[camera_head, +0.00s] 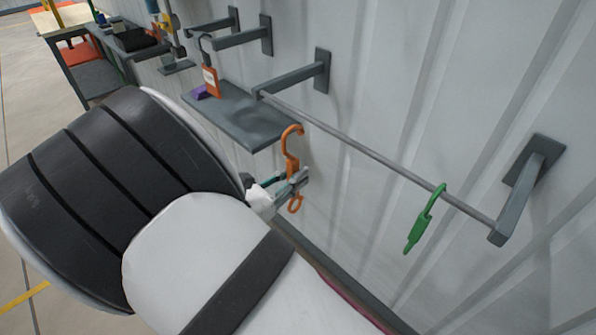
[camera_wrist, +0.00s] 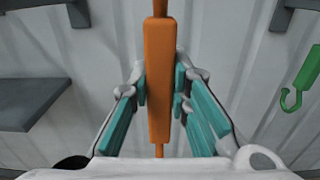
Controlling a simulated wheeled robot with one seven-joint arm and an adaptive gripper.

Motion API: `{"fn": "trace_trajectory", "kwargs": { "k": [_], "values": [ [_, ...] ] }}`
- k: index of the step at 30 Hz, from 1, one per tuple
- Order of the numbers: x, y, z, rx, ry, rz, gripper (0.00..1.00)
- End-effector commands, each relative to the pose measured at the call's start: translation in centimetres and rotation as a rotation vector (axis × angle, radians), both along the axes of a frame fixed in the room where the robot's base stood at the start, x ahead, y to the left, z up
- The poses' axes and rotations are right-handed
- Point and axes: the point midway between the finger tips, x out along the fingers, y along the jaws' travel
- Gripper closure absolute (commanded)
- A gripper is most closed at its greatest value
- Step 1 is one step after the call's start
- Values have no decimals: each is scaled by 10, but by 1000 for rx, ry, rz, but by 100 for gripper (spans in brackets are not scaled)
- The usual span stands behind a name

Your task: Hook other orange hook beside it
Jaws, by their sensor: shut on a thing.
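In the wrist view the orange hook's flat body (camera_wrist: 159,80) stands between the teal finger pads of my gripper (camera_wrist: 160,92). The curve is apart from the grey rail (camera_head: 350,143), to the left of it and below its left end in the head view. A green hook (camera_head: 420,228) hangs tilted on the rail near its right end. It also shows at the right of the wrist view (camera_wrist: 303,75).
A grey shelf (camera_head: 250,122) on the wall lies just behind my gripper, with a purple block (camera_head: 200,93) on it. An orange-red tag (camera_head: 210,80) hangs on a dark hook above it. The rail's left and middle stretch is bare. Wall brackets (camera_head: 322,70) hold the rail.

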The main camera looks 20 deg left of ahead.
Motion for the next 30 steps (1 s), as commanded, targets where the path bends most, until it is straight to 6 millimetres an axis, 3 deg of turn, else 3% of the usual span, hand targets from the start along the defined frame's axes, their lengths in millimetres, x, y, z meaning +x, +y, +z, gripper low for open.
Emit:
{"fn": "trace_trajectory", "kwargs": {
  "k": [18, 30],
  "values": [
    [-37, 15, 1, 0, 0, 0, 100],
    [-47, 20, 0, 0, 0, -1, 100]
  ]
}}
